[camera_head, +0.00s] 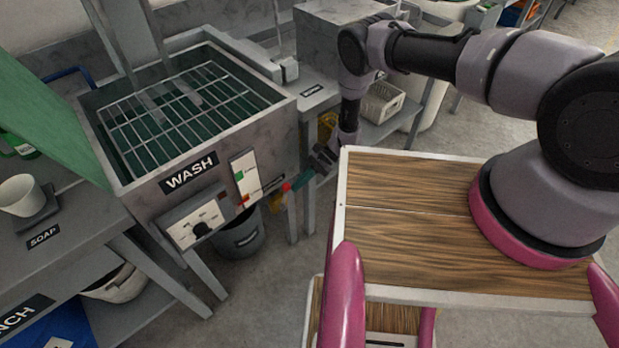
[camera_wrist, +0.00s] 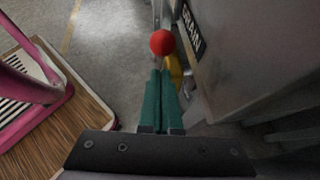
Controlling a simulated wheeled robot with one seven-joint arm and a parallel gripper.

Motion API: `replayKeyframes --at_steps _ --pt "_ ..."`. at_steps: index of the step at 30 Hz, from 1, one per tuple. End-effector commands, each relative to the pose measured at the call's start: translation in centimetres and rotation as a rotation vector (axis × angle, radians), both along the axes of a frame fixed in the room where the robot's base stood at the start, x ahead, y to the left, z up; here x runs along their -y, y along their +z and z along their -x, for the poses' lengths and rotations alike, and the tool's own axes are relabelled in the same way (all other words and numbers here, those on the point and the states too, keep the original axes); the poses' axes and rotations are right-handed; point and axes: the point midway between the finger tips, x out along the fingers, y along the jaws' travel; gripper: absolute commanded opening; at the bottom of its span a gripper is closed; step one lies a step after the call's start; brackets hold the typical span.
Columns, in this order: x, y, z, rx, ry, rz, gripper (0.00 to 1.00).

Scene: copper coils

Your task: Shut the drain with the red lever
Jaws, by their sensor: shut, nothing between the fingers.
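The red ball knob of the drain lever (camera_wrist: 162,43) shows in the wrist view just beyond my fingertips, beside the black DRAIN label (camera_wrist: 193,33) on the grey tank wall. A yellow part (camera_wrist: 175,72) shows beside and partly behind the fingers. My gripper (camera_wrist: 160,73) has teal fingers pressed together, with nothing between them. In the head view the red knob (camera_head: 287,187) is at the wash tank's (camera_head: 190,165) lower right front, and my gripper (camera_head: 298,182) is close to its right. Whether they touch, I cannot tell. Most of the lever's shaft is hidden.
A wire rack (camera_head: 190,105) lies in the tank's top. A dark bucket (camera_head: 240,235) stands on the floor below. A control panel with a knob (camera_head: 200,228) is on the tank's front. A shelf with a pale basket (camera_head: 380,105) stands behind my arm. A cup (camera_head: 20,195) is at left.

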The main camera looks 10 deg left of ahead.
Motion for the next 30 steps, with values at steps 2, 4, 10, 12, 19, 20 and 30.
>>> replayKeyframes --at_steps 2,4,10,12,19,20,30 --pt "-0.5 0.1 0.5 0.000 0.000 0.002 0.00" --pt "-0.8 0.3 0.7 0.000 0.000 0.002 0.00" --pt "-0.9 0.3 0.8 0.000 -0.001 0.000 0.00" --pt "-0.9 0.3 0.8 0.000 -0.001 0.000 0.00" --pt "-1.3 0.6 0.9 0.026 -0.002 0.019 0.00" --pt "-1.4 0.7 1.1 0.036 -0.001 0.029 0.00" --pt "-2.5 1.6 2.6 0.103 -0.003 0.088 0.00"
